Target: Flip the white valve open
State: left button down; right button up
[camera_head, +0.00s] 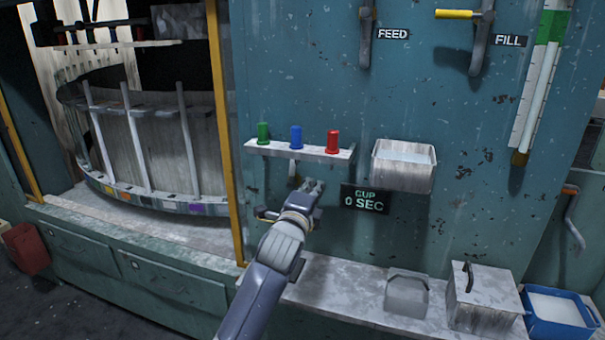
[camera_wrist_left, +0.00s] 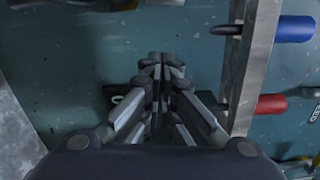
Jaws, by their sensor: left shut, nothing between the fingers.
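My left gripper (camera_head: 312,188) is shut and empty, in front of the teal panel below the small shelf. In the left wrist view its closed fingers (camera_wrist_left: 160,62) point at the bare panel, beside the shelf's underside. I cannot tell whether this is the white valve, and no other clearly white valve shows. My right gripper is not in view.
A CUP 0 SEC display (camera_head: 367,199) is right of the gripper. The FEED lever (camera_head: 367,35) and yellow-handled FILL lever (camera_head: 482,45) are higher up. A ledge (camera_head: 335,285) runs below.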

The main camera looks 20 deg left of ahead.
aim_at(293, 172)
pick_arm(q)
jog(key=w+a+p, duration=0.2)
jog(key=w+a, duration=0.2)
jog(key=shift+w+r, duration=0.2)
jog(key=shift+w, duration=0.05)
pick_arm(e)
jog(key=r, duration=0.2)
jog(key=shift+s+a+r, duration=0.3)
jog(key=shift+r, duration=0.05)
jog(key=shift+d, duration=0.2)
pick_arm(q)
jog(key=shift+w+a+r+n+p, duration=0.1)
jog(key=shift+a+r+n+p, duration=0.3)
jog(key=shift+a+n+p, duration=0.45)
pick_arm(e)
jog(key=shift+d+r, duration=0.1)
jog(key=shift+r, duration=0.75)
pick_arm(q)
jog(key=shift+d+p, duration=0.2)
jog(key=shift+p, duration=0.1)
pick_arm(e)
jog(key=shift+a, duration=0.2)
